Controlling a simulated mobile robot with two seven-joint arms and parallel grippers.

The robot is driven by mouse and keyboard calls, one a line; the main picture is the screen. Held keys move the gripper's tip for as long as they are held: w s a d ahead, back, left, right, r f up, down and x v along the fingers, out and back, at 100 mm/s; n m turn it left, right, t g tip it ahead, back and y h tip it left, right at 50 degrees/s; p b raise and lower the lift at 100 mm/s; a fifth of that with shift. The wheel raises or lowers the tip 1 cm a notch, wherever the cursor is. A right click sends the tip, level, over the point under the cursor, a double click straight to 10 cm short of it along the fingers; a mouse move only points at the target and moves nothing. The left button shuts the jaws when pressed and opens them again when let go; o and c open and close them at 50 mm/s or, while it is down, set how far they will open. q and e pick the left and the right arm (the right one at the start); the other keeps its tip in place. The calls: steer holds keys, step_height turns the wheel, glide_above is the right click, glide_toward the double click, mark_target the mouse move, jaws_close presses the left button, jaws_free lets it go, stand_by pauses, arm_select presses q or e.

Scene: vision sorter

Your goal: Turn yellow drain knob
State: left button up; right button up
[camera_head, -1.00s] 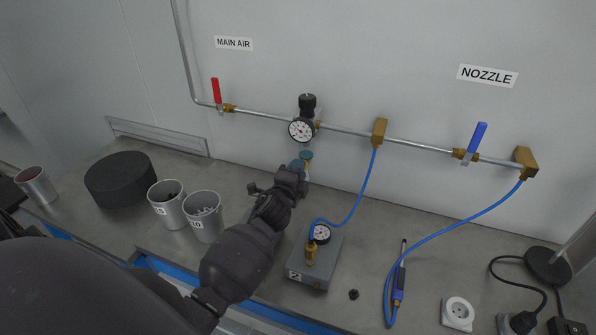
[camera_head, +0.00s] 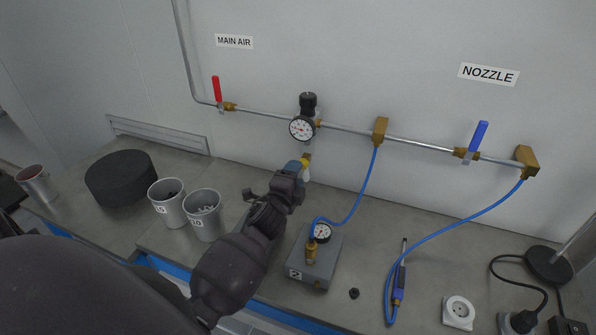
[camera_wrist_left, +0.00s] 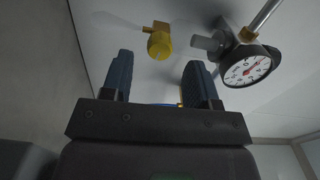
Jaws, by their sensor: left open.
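The yellow drain knob (camera_head: 305,160) hangs below the round gauge on the wall pipe. In the left wrist view the yellow knob (camera_wrist_left: 159,45) shows beyond the fingertips, roughly centred between them, with a clear gap to each finger. My left gripper (camera_head: 295,166) is just below and left of the knob in the head view. Its two blue fingers show spread apart and empty in the left wrist view (camera_wrist_left: 159,62). My right gripper is not in view.
The gauge (camera_head: 302,128) and black regulator cap (camera_head: 308,104) sit above the knob. A grey box with a gauge (camera_head: 315,262) and blue hose stands right of my left arm. Two metal cups (camera_head: 203,215) stand left of it. A red-handled valve (camera_head: 217,89) is up left.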

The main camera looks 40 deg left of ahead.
arm_select(q)
steer(key=v, duration=0.8)
stand_by(0.4)
